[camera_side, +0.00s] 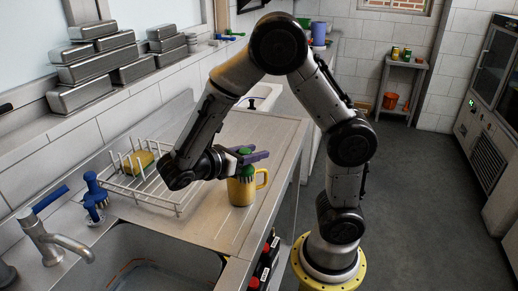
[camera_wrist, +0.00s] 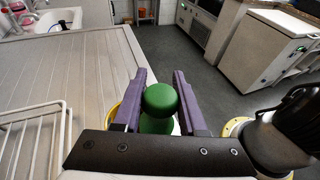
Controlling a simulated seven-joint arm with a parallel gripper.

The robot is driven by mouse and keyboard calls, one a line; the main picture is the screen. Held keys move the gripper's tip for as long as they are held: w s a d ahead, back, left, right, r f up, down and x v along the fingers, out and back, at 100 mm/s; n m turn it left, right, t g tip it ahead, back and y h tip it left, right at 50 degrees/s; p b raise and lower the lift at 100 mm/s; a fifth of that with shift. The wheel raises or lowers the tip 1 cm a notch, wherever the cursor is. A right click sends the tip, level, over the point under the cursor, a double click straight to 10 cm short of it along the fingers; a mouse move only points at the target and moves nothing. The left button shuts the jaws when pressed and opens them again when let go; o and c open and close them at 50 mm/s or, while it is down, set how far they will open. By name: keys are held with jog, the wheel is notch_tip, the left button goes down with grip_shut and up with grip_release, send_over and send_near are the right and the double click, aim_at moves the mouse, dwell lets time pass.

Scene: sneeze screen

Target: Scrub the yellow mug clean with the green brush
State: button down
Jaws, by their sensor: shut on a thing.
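The yellow mug (camera_side: 241,191) stands upright on the steel counter, its handle to the right in the side view. My gripper (camera_side: 254,157), with purple fingers, is right above the mug. It is shut on the green brush (camera_side: 246,171), whose dark green lower part is at the mug's mouth; how deep it reaches inside I cannot tell. In the wrist view the brush's rounded green knob (camera_wrist: 160,101) sits between the purple fingers of my gripper (camera_wrist: 161,78). A sliver of the yellow mug (camera_wrist: 112,113) shows beside the left finger; the rest is hidden.
A white wire rack (camera_side: 150,198) with a yellow sponge (camera_side: 138,161) is left of the mug. Blue brushes (camera_side: 94,188) stand near the tap (camera_side: 50,240) and sink (camera_side: 165,270). Dark bottles (camera_side: 266,262) are below the counter edge. The counter (camera_side: 255,130) behind the mug is clear.

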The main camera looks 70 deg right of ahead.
jog(key=shift+w+a, duration=0.15)
jog(key=shift+a, duration=0.25)
jog(key=d, duration=0.1)
jog(key=s+d, duration=0.1)
jog(key=d, duration=0.2)
jog(key=shift+s+d+r, duration=0.15)
jog(key=shift+s+r, duration=0.05)
jog(key=shift+s, duration=0.15)
notch_tip(320, 180, up, 8)
jog(key=shift+f, duration=0.15)
dwell(0.9)
dwell(0.3)
